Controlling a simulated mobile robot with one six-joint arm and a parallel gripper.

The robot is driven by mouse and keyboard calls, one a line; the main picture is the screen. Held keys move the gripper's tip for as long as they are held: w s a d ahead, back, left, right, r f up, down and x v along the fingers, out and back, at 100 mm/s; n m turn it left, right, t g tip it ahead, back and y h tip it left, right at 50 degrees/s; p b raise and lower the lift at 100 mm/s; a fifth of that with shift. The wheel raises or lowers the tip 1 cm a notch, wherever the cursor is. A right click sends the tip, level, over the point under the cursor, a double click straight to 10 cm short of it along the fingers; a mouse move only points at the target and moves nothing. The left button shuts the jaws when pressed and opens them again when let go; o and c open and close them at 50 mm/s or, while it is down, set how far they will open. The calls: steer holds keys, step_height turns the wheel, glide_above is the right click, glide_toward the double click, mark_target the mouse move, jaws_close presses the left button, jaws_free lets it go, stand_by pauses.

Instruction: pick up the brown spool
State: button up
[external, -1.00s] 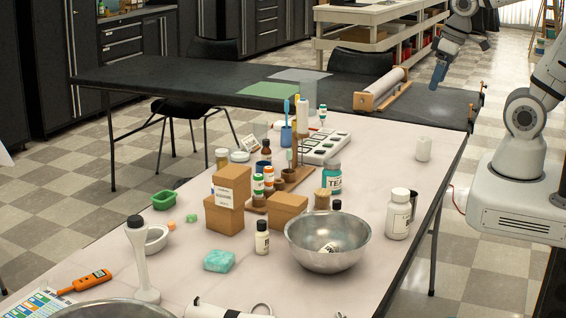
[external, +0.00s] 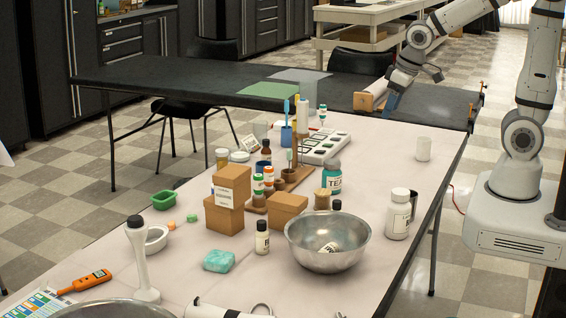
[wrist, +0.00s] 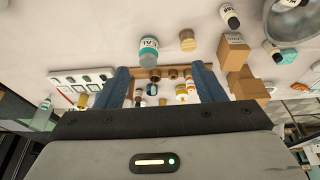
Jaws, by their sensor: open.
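A tan-brown short cylinder (external: 322,201), the likeliest spool, stands between the teal-labelled jar (external: 332,178) and the steel bowl. In the wrist view it shows as a round-topped brown piece (wrist: 187,41) beyond the fingertips, right of the jar (wrist: 149,50). Smaller dark brown pieces (wrist: 154,75) sit on the wooden rack between the fingers in that picture, so I cannot be certain which is the spool. My gripper (external: 388,106) is open and empty, high above the far end of the pale table. Its blue fingers (wrist: 160,84) stand apart in the wrist view.
Cardboard boxes (external: 228,197), a steel bowl (external: 328,257), a white bottle (external: 398,214) and a small dropper bottle (external: 262,238) crowd around the cylinder. A white cylinder (external: 423,149) stands alone at the right. The table's right side beyond the white bottle is mostly clear.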

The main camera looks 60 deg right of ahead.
steer(key=b, duration=0.7)
glide_above(324, 192)
steer(key=s, duration=0.3)
step_height(324, 192, down, 20)
steer(key=shift+n+t, duration=0.3)
steer(key=x, duration=0.8)
steer(key=shift+w+a+r, duration=0.15)
steer(key=shift+w, duration=0.1)
steer(key=shift+c, duration=0.4)
steer(key=c, duration=0.9)
steer(key=shift+o, duration=0.2)
